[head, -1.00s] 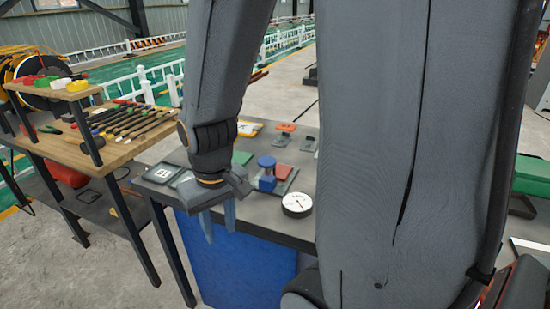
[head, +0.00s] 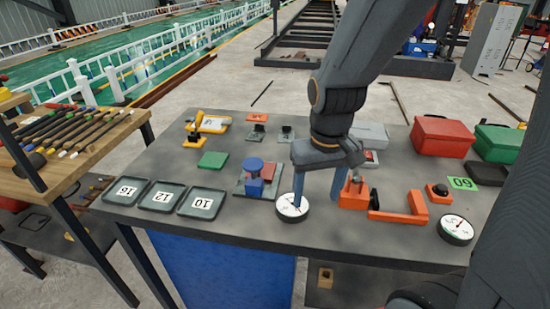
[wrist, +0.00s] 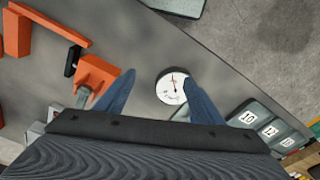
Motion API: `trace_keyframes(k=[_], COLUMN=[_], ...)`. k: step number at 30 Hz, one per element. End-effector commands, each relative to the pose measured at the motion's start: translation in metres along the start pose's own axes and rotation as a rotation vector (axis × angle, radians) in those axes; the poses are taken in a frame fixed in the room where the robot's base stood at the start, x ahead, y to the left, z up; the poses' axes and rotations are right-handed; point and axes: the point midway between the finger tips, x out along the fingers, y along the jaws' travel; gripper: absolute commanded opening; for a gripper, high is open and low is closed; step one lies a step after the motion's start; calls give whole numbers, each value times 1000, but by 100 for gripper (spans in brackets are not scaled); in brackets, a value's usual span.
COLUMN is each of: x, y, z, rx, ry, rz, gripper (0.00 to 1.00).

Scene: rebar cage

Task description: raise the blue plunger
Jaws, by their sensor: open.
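The blue plunger (head: 255,165) has a round blue top over a blue body. It stands upright on a grey base plate beside a red block (head: 269,172), on the grey table (head: 330,236). My gripper (head: 319,192) is open and empty, pointing down to the right of the plunger and apart from it. One finger is just above or in front of a white dial gauge (head: 291,210). In the wrist view my gripper (wrist: 158,95) shows both fingers spread, with the gauge (wrist: 173,85) near the right finger. The plunger is not visible there.
An orange clamp (head: 400,203) lies close to the right of my gripper. Numbered trays (head: 160,195) line the left front edge. A green block (head: 213,160) lies behind the plunger's left. Red (head: 441,136) and green boxes stand at the back right. Bare table lies in front of the plunger.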

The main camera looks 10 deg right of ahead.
Motion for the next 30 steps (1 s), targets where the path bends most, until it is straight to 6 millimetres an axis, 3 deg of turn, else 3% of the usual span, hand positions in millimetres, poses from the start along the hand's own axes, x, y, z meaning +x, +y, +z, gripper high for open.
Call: trace_keyframes(k=[3, 6, 12, 17, 30], x=[-19, -38, -68, -70, -10], y=[-34, -67, -117, -130, -129], z=[-50, -86, -127, -134, -128], rx=[-88, -159, -253, -276, -275], ry=[-18, -42, -75, -87, -87], rz=[-6, -10, -11, -11, -11], gripper=[61, 61, 61, 61, 61])
